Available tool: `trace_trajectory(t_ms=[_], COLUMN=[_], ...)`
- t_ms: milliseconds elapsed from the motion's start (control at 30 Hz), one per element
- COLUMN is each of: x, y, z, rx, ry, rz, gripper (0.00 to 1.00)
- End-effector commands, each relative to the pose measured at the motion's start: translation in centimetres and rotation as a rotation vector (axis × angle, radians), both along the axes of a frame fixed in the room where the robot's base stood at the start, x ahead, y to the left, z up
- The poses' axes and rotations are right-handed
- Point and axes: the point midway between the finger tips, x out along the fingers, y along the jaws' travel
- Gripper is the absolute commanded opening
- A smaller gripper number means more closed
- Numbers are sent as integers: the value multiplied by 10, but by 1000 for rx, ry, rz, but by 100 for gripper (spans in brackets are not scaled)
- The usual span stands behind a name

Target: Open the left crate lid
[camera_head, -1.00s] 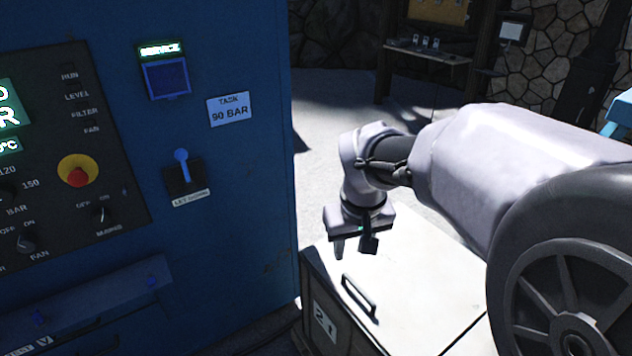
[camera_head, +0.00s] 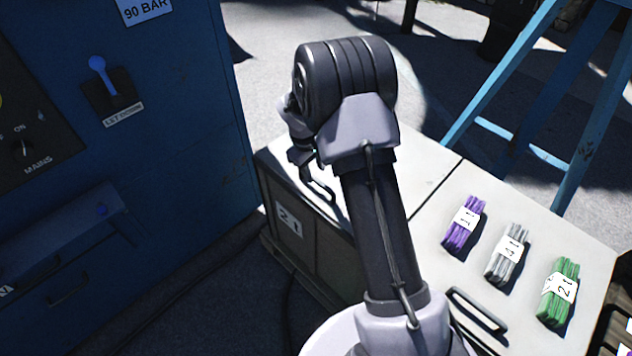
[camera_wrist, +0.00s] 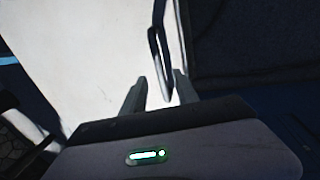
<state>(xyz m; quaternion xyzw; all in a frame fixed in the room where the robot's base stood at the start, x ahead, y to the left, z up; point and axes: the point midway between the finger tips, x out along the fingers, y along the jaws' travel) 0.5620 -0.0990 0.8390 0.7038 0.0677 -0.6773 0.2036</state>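The left crate lid (camera_head: 425,160) is pale, flat and closed on the crate marked 21 (camera_head: 312,232). Its dark bar handle (camera_head: 322,190) is near the front edge, partly hidden by my arm. My gripper (camera_head: 301,158) is low over the lid at this handle, mostly hidden by my wrist. In the wrist view my gripper (camera_wrist: 159,90) is open, its two fingers apart. The handle (camera_wrist: 156,60) stands just ahead of and partly between the fingers, nearer the right one. I cannot tell whether they touch it. The pale lid (camera_wrist: 90,60) fills the left of that view.
The right lid (camera_head: 425,215) is closed, with purple (camera_head: 462,230), grey (camera_head: 507,258) and green (camera_head: 558,298) cable bundles on it and its own handle (camera_head: 478,310). A blue cabinet (camera_head: 200,140) stands left; a blue ladder (camera_head: 490,90) stands behind.

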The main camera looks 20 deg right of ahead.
Motion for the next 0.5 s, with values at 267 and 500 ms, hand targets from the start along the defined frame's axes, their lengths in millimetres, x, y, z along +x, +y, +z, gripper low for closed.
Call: trace_trajectory(t_ms=[267,500], x=[3,3], y=[-7,-8], z=[-42,-44], rx=[0,0], ry=[0,-1], rz=[-1,-1], gripper=[36,36])
